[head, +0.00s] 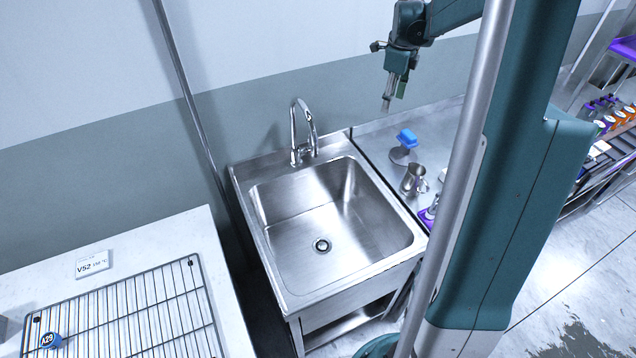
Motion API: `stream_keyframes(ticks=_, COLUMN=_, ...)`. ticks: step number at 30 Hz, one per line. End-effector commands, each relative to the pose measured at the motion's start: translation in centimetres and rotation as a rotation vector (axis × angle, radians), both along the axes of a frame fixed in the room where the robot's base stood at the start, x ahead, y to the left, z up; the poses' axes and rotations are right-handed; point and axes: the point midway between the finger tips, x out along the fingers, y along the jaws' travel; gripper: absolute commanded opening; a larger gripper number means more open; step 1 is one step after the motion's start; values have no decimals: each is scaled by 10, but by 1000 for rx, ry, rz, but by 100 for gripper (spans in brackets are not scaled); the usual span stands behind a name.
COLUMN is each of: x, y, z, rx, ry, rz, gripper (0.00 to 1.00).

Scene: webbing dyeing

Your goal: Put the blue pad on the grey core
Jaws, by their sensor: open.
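The blue pad (406,137) is at the back of the steel counter, right of the sink. It sits atop a grey piece with a round, disc-like base (401,156), which looks like the grey core. The pad looks roughly level; the exact contact beneath it is too small to make out. My gripper (393,99) is above and slightly left of the pad in the picture, fingers pointing down, apart from it. It is open, with nothing visible between its fingers.
A steel jug (412,180) stands in front of the pad. A purple item (428,216) is partly hidden by my column. The sink (330,225) with its tall tap (302,130) lies left. A wire rack (130,318) is on the white counter at lower left.

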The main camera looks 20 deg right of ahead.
Motion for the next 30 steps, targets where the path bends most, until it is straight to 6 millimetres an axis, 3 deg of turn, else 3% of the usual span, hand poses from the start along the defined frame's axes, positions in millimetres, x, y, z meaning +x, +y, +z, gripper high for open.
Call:
stream_keyframes(ticks=12, x=-29, y=96, z=51, rx=-88, ry=-49, rz=427, gripper=50)
stream_keyframes(ticks=30, x=-94, y=218, z=93, rx=-253, ry=-105, rz=1033, gripper=50)
